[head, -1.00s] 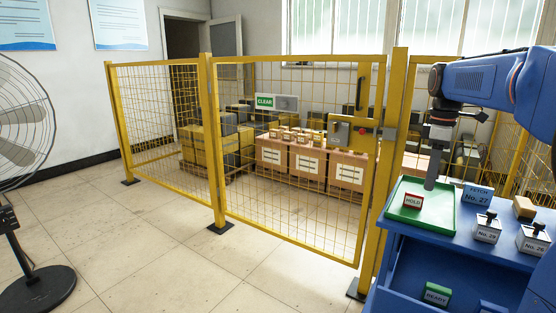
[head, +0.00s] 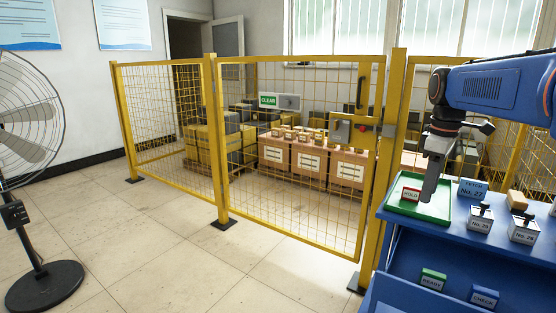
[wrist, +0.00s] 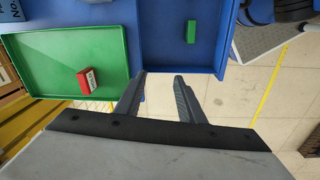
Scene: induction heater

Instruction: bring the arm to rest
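My arm reaches in from the right in the head view, over the blue cart. My gripper (head: 427,196) hangs tilted in front of the green tray in that view. In the wrist view its two fingers (wrist: 160,77) stand apart with nothing between them. The fingertips appear above the cart's edge near the tray and the open drawer, touching nothing that I can make out.
The green tray (head: 440,217) holds a red HOLD block (head: 410,194). The open blue drawer (head: 400,296) holds a green READY block (head: 432,280) and a blue CHECK block (head: 484,296). A yellow fence (head: 222,150) stands behind; a fan (head: 40,240) stands left.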

